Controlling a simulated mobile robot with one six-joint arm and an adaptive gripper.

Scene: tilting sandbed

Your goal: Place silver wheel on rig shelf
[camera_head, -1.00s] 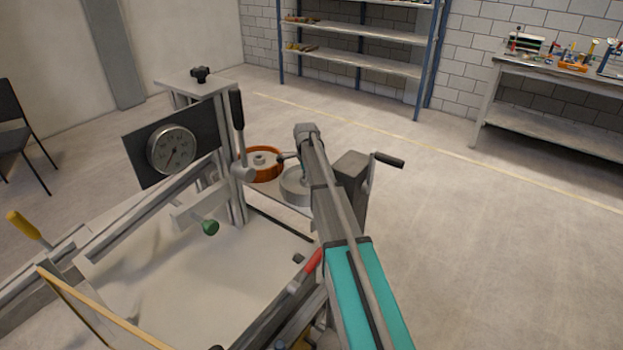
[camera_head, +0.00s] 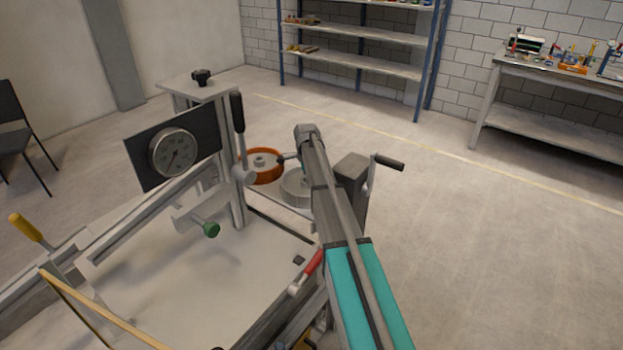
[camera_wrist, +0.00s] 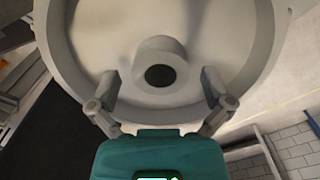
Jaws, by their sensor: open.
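The silver wheel (camera_head: 296,188) sits on the rig shelf (camera_head: 285,208) beside the orange wheel, partly hidden behind my arm in the head view. In the wrist view the silver wheel (camera_wrist: 210,30) fills the upper picture, with its hub and dark centre hole facing the camera. My gripper (camera_wrist: 160,98) is open, its two fingers spread on either side of the hub and apart from it. In the head view the fingers are hidden by my arm and the rig.
The orange wheel (camera_head: 264,168) lies left of the silver one. A rig post with a gauge (camera_head: 172,153) and a crank handle (camera_head: 388,162) flank the shelf. A workbench (camera_head: 560,75) and blue-framed shelving (camera_head: 355,60) stand at the back. The floor at right is clear.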

